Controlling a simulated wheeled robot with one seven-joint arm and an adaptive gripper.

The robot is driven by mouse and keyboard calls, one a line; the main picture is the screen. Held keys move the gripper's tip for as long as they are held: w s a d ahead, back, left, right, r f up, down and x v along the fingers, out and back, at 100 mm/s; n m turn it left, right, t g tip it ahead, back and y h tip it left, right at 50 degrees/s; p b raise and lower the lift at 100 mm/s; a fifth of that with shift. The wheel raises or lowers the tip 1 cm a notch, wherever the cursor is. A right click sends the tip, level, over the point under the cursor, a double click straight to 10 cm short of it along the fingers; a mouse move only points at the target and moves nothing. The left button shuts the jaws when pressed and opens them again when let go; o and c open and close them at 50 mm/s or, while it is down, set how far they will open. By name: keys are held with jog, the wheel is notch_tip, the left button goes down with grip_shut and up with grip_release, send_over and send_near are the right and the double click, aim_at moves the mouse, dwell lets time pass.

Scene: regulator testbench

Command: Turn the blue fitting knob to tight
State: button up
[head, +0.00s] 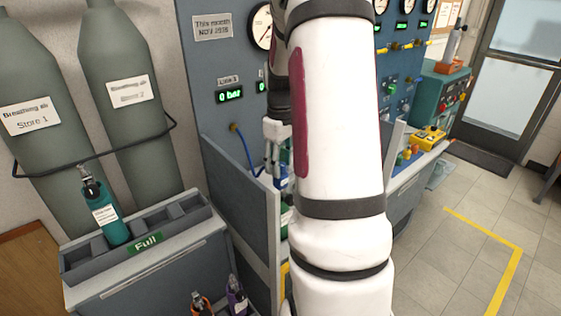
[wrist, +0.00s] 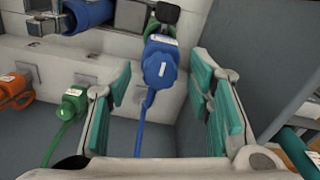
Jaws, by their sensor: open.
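A blue fitting knob (wrist: 160,62) with a small white label shows in the wrist view, with a blue hose running down from it. It lies ahead of the gap between the two teal-padded fingers of my gripper (wrist: 160,82). The fingers are spread apart, one on each side, with visible space to the knob. I cannot tell the depth left between them. In the head view my gripper (head: 274,160) points down by the grey panel, partly hidden by my arm. A bit of blue (head: 283,173) shows near it there; the knob's setting is not readable.
A green fitting (wrist: 72,100) and an orange one (wrist: 14,90) sit left of the blue knob; another blue part (wrist: 90,13) is above. A grey side panel (head: 236,200) stands close by. A teal cylinder (head: 114,222) sits in a rack. Floor at right is clear.

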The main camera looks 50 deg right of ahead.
jog(key=shift+c, duration=0.6)
grip_shut()
